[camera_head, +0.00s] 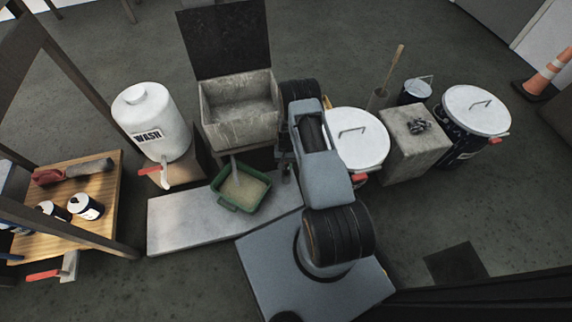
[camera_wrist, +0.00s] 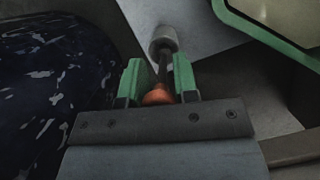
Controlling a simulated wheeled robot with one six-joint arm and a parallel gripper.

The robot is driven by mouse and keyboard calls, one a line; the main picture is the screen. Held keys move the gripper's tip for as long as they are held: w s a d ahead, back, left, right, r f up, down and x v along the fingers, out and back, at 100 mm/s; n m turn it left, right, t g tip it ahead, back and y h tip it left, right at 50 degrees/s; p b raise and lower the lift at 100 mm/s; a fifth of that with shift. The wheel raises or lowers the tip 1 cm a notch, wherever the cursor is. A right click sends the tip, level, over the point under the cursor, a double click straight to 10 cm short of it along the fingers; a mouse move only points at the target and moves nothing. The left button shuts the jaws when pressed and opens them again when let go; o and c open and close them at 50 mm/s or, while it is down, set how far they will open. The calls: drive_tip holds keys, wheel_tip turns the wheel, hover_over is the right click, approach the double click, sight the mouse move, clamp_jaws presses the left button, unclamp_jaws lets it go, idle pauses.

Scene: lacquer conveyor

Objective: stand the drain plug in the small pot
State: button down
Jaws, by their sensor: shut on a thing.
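My gripper (camera_wrist: 160,76) has green-padded fingers, shut on a slim thing with a grey blunt end (camera_wrist: 163,38), a dark shaft and an orange knob between the fingers; it looks like the drain plug. The grey end points away from my gripper, above the floor. In the head view my arm hides most of my gripper and the plug cannot be made out. A small dark blue pot (camera_head: 415,92) with a pale top stands at the back right, well away from my gripper. A narrow grey container (camera_head: 378,99) with a wooden stick stands beside it.
A green tray (camera_head: 241,190) lies on a pale slab (camera_head: 180,222) beside my arm. A grey basin (camera_head: 240,110) stands behind it. White-lidded drums (camera_head: 358,140) (camera_head: 477,110) flank a concrete block (camera_head: 412,148) with dark metal pieces. A WASH jug (camera_head: 150,120) stands left.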

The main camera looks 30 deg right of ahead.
drive_tip(key=shift+f, duration=0.1)
drive_tip(key=c, duration=0.8)
unclamp_jaws()
drive_tip(key=p+v, duration=0.4)
drive_tip(key=v, duration=0.9)
drive_tip(key=shift+w+d+r+p, duration=0.1)
drive_tip(key=shift+w+r+p, duration=0.05)
drive_tip(key=shift+r+p, duration=0.2)
